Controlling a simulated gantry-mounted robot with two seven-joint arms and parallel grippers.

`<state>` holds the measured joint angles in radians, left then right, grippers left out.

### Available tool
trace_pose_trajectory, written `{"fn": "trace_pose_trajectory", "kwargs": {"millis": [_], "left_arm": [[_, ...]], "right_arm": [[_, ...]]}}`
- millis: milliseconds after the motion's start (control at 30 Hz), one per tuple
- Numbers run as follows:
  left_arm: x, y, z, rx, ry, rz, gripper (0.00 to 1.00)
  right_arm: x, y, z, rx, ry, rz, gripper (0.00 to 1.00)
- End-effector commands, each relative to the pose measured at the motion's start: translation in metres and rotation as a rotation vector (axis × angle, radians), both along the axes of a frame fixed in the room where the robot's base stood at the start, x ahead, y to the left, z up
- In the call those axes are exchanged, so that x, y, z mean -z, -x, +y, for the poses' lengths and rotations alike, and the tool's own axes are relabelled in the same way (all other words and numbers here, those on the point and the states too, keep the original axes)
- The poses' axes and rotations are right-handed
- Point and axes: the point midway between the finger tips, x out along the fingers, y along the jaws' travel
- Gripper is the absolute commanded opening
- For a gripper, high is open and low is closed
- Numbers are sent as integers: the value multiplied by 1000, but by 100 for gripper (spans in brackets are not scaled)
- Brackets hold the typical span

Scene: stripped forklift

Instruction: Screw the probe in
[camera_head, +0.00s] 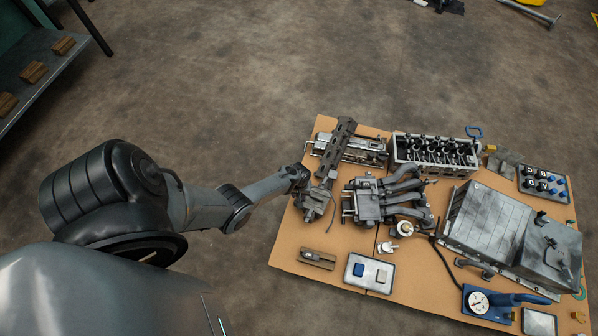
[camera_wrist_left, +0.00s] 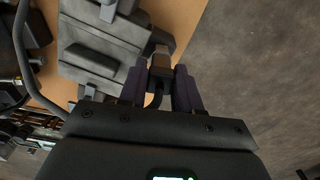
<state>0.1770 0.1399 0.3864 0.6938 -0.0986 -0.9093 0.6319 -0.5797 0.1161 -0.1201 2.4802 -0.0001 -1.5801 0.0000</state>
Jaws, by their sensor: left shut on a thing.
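My left gripper (camera_head: 312,204) is over the left edge of the cardboard sheet (camera_head: 290,245), by the lower end of a long dark metal bar (camera_head: 335,150). In the left wrist view its two dark fingers (camera_wrist_left: 160,88) are shut on a small dark piece, which looks like the probe (camera_wrist_left: 160,66). The probe's far end points toward a grey metal part (camera_wrist_left: 105,52) with a raised block. I cannot tell whether it touches or enters that part. The probe is not distinguishable in the head view. My right gripper is not in view.
On the sheet are a cylinder head (camera_head: 435,152), a manifold (camera_head: 390,200), a large grey housing (camera_head: 487,225), a blue-handled gauge (camera_head: 480,302) and a tray with blue pieces (camera_head: 368,272). A shelf (camera_head: 30,75) stands at upper left.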

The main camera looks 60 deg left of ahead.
Motion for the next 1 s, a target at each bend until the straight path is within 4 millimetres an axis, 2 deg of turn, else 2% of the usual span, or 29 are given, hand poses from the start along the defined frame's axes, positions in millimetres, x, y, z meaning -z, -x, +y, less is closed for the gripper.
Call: {"fn": "trace_pose_trajectory", "kwargs": {"millis": [333, 1000], "left_arm": [[-3, -2, 2, 330, -2, -2, 2], [-2, -3, 1, 968, -2, -3, 2]], "right_arm": [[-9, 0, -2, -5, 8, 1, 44], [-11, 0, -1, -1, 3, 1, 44]]}}
